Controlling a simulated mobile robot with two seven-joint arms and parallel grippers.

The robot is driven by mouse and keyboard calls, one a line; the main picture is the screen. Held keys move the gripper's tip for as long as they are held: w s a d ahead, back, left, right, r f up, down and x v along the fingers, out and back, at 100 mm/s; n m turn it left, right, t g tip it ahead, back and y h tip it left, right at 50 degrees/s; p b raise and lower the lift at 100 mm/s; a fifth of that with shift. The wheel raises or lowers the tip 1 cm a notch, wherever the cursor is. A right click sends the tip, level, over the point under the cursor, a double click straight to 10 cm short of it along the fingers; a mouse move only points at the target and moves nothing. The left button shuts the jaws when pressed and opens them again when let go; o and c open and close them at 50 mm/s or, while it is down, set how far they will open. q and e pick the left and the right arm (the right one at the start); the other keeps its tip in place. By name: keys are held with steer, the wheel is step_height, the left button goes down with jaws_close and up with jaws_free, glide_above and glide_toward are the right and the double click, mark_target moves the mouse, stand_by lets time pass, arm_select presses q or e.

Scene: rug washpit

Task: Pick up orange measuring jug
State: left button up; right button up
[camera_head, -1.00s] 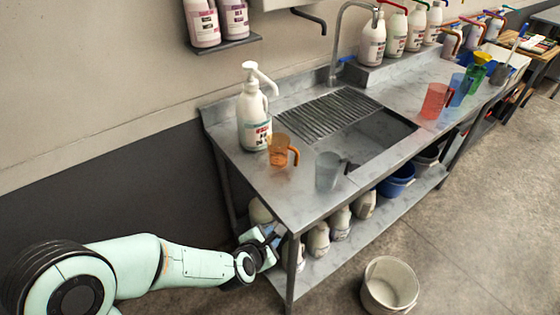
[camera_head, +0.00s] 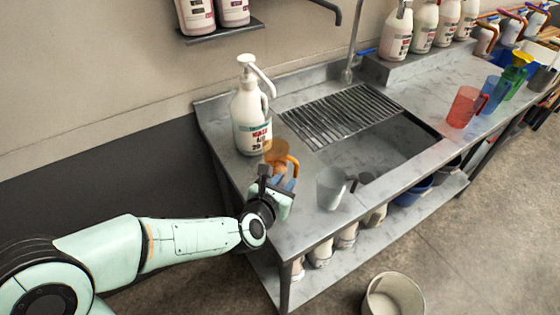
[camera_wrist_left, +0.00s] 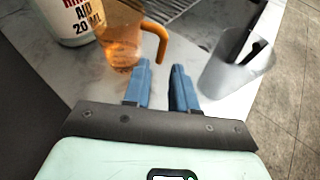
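The orange measuring jug (camera_head: 276,153) stands upright near the left end of the steel counter, its handle toward the right. My left gripper (camera_head: 278,182) is at the near side of the jug and partly covers its lower part. In the left wrist view the orange jug (camera_wrist_left: 119,38) stands ahead and left of the blue fingers of my left gripper (camera_wrist_left: 160,75). Its orange handle hangs just beyond the fingertips. The fingers are apart with nothing between them. My right gripper is not in view.
A white pump bottle (camera_head: 250,117) stands close behind the jug. A clear grey jug (camera_head: 331,188) stands close to its right. A sink and drain rack (camera_head: 340,116) lie beyond. A red jug (camera_head: 464,107) stands farther right. A white bucket (camera_head: 392,297) is on the floor.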

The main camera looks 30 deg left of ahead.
mark_target(296, 170)
arm_select(q)
steer(key=x, duration=0.3)
steer(key=shift+w+f, duration=0.1)
steer(key=shift+w, duration=0.15)
steer(key=shift+w+f, duration=0.1)
steer(key=shift+w, duration=0.4)
steer(key=p+x, duration=0.1)
steer(key=x, duration=0.3)
steer(key=shift+w+d+p, duration=0.15)
steer(key=shift+w+p, duration=0.1)
steer(key=shift+p, duration=0.05)
jaws_close()
